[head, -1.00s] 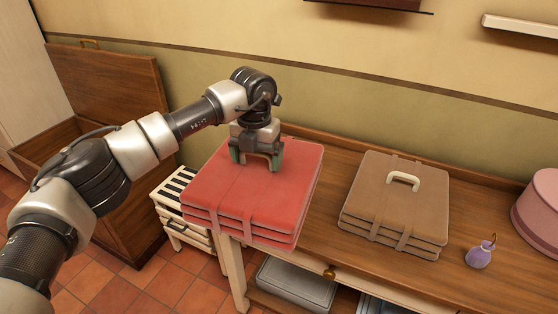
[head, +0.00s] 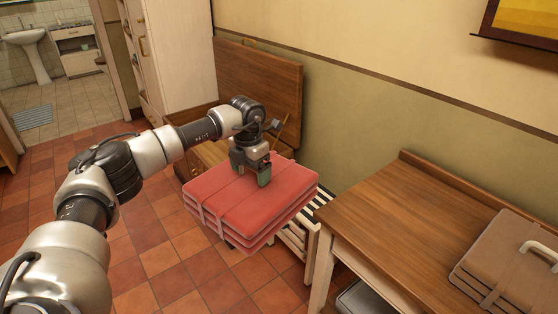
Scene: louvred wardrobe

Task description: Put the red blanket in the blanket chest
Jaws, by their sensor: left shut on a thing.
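The red blanket (head: 235,202) is a folded, strapped stack in the middle of the head view. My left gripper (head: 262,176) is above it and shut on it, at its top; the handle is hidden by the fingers. The blanket hangs in the air, left of the wooden table and in front of a white slatted stool. The wooden blanket chest (head: 270,92) stands behind, against the wall, with its lid raised. Its opening is partly hidden by my left arm and the blanket. My right gripper is not in view.
A wooden table (head: 385,205) stands at the right, with a brown folded blanket (head: 505,262) on it. The white stool (head: 296,243) is between table and chest. A white louvred wardrobe (head: 180,55) stands left of the chest. Tiled floor at the left is free.

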